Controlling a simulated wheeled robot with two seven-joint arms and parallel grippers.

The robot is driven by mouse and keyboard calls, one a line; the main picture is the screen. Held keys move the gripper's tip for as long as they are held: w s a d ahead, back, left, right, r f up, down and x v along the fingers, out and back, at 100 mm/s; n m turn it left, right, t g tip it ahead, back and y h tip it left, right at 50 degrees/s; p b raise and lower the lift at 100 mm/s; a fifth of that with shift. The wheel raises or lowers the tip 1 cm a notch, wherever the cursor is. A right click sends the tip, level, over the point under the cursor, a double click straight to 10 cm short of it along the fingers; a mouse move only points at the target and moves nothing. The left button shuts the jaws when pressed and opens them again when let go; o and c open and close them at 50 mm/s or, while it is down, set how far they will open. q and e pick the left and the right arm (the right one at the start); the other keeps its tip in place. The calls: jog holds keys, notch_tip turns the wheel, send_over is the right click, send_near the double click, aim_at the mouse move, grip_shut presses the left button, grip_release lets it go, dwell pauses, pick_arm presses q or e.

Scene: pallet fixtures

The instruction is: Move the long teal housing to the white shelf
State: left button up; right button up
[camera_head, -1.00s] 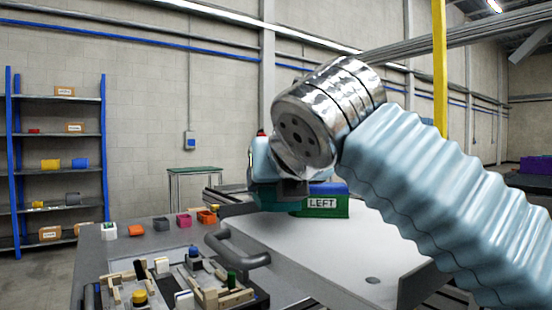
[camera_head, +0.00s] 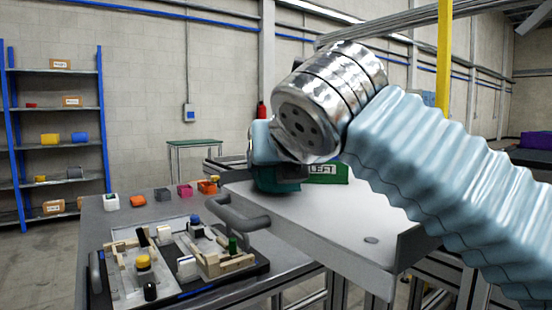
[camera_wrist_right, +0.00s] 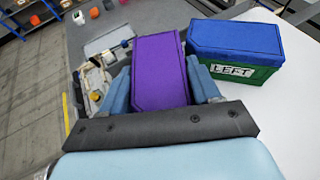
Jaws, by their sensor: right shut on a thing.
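My right gripper (camera_wrist_right: 167,88) is shut on a purple-topped block (camera_wrist_right: 158,65) in the right wrist view, its blue fingers on both sides. In the head view my right gripper (camera_head: 272,165) hides most of the held block, but a dark teal part (camera_head: 272,184) shows below it, perhaps its side. The held block is over or on the white surface (camera_head: 335,220); I cannot tell whether it touches. A green box (camera_head: 330,172) labelled LEFT, with a blue top in the wrist view (camera_wrist_right: 235,50), stands on that surface beside it. My left gripper is out of view.
A grey handle (camera_head: 238,218) is at the white surface's near left edge. Left of it, a grey table (camera_head: 120,218) bears a fixture tray (camera_head: 258,270) with parts and several small coloured bins. A blue-framed rack (camera_head: 55,125) stands by the wall. The white surface's right part is clear.

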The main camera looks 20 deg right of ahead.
jog(key=shift+f, duration=0.4)
jog(key=o, duration=1.3)
jog(key=v, duration=1.4)
